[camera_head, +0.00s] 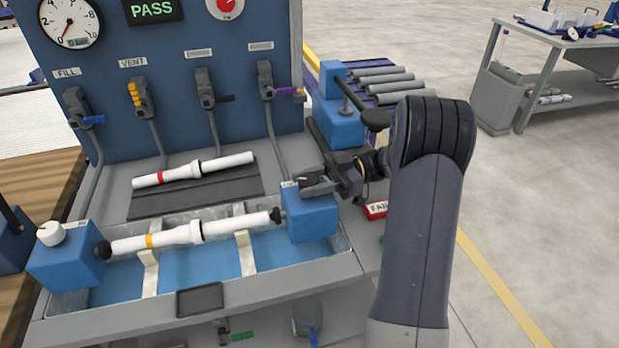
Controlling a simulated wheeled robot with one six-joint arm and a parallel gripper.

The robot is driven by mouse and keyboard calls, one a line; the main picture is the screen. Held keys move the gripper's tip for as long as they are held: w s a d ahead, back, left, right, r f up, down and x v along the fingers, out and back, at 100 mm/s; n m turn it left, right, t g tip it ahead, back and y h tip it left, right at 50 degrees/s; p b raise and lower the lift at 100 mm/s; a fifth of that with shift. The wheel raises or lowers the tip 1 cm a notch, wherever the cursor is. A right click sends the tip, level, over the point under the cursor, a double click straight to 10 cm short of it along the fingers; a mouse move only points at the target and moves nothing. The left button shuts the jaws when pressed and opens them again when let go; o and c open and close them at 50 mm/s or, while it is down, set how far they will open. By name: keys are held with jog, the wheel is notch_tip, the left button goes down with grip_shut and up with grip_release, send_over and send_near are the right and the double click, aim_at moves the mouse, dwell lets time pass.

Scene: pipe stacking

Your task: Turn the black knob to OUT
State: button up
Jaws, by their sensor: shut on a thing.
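The right blue block (310,222) stands at the right end of the water trough. My gripper (314,183) reaches in from the right and is shut on the black knob on top of that block. The jaws cover most of the knob, so I cannot tell which way it points. A small white label (289,184) shows beside the jaws, too small to read. A white pipe with a yellow band (175,237) lies between the right block and the left blue block (65,268), which carries a white knob (50,233).
Another white pipe with a red band (193,169) lies on a dark mat behind the trough. A blue fixture with a dark lever (340,115) stands close behind my gripper. The panel (185,50) has several valves, a gauge and a green PASS display (153,9). A red FAIL sign (376,209) is right of my gripper.

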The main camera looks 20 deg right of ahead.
jog(key=shift+n+g, duration=0.3)
jog(key=shift+g, duration=0.2)
jog(key=o, duration=1)
jog(key=shift+c, duration=0.2)
